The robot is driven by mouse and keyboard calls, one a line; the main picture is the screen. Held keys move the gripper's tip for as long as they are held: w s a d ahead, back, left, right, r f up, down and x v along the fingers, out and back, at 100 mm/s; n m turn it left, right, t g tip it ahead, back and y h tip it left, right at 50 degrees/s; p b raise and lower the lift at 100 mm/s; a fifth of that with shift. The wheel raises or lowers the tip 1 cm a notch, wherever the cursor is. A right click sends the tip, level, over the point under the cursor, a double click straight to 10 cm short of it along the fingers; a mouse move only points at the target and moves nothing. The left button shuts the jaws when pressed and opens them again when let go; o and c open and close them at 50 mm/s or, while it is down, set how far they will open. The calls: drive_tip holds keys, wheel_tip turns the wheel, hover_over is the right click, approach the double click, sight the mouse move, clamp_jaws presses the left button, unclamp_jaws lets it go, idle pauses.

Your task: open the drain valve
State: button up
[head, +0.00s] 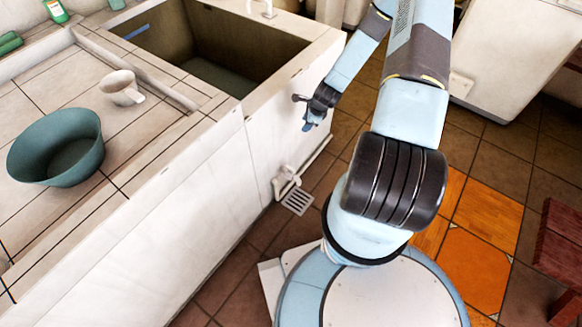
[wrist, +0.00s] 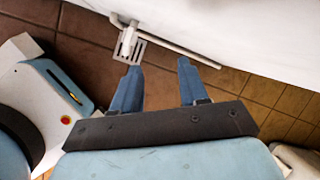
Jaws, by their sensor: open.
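The drain valve (head: 284,181) is a small pale fitting low on the basin's white side wall, just above a floor grate (head: 298,201). In the wrist view the valve (wrist: 128,35) is near the top, left of centre, and its handle is too small to make out. My gripper (head: 309,122) hangs beside the basin wall, above the valve and apart from it. In the wrist view my gripper's (wrist: 160,66) two blue fingers are spread with nothing between them. The left fingertip lies near the grate in the picture.
A pale pipe (wrist: 180,50) runs along the foot of the wall from the valve. The basin (head: 190,55) and its tiled counter stand on the left, with a green bowl (head: 57,150) and a white cup (head: 121,88). A dark red wooden piece (head: 560,248) stands at right.

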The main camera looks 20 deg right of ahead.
sight(290, 167)
drive_tip(key=s+a+f+m, duration=0.2)
drive_tip(key=s+f+m, duration=0.1)
drive_tip(key=f, duration=0.4)
drive_tip(key=s+a+f+m, duration=0.2)
drive_tip(key=f+m, duration=0.1)
drive_tip(key=f, duration=0.4)
drive_tip(key=shift+m, duration=0.3)
drive_tip(key=x, duration=1.3)
drive_tip(key=shift+s+a+f, duration=0.1)
drive_tip(key=shift+a+f, duration=0.1)
drive_tip(key=shift+f, duration=0.2)
drive_tip(key=shift+c, duration=0.2)
clamp_jaws()
